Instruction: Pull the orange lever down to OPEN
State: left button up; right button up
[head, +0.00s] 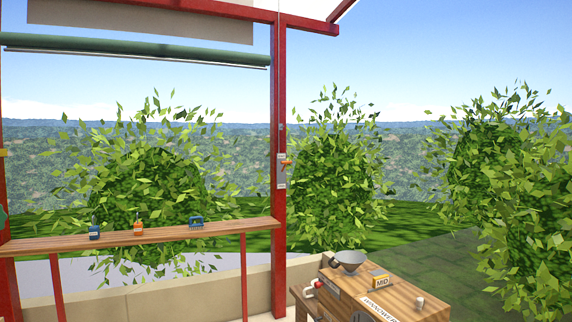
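The orange lever (286,162) is mounted on a pale plate (281,181) fixed to the red post right of the picture's middle. The lever sticks out to the right near the upper half of the plate. The lettering on the plate is too small to read. Neither of my grippers shows in the head view.
A wooden shelf (160,239) with two blue items and an orange one runs left from the post (279,220). A wooden winnower (405,296) with a grey funnel (349,260) and a MID block (379,279) stands at lower right. A rolled green blind (130,49) hangs above.

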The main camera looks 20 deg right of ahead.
aim_at(282, 162)
jog(key=i+z, duration=0.3)
jog(key=i, duration=1.8)
